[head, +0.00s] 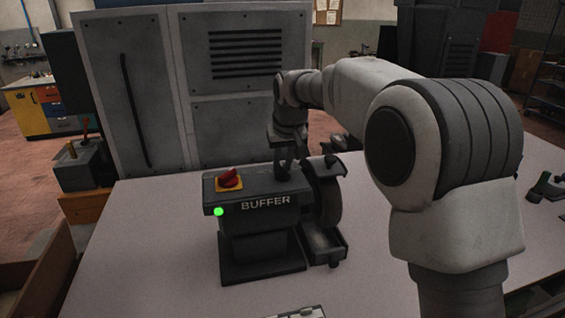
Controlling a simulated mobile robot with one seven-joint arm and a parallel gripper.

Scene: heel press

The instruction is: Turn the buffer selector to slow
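The buffer (262,226) is a dark grey machine with "BUFFER" on its front, standing on the pale table. Its selector (229,179) is a red knob on a yellow plate at the top left of the housing. Its setting marks are too small to read. A green light (219,212) glows on the front below the knob. A wheel (326,192) sits at the right end. My gripper (283,173) points down above the top of the housing, right of the knob and apart from it. Its fingers are small and dark, so its opening is unclear.
The table (150,260) is clear left of the buffer. A large grey cabinet (150,90) stands behind. A small box with levers (85,165) is at the left. A light object (300,313) lies at the front edge, and dark parts (550,187) lie at the right.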

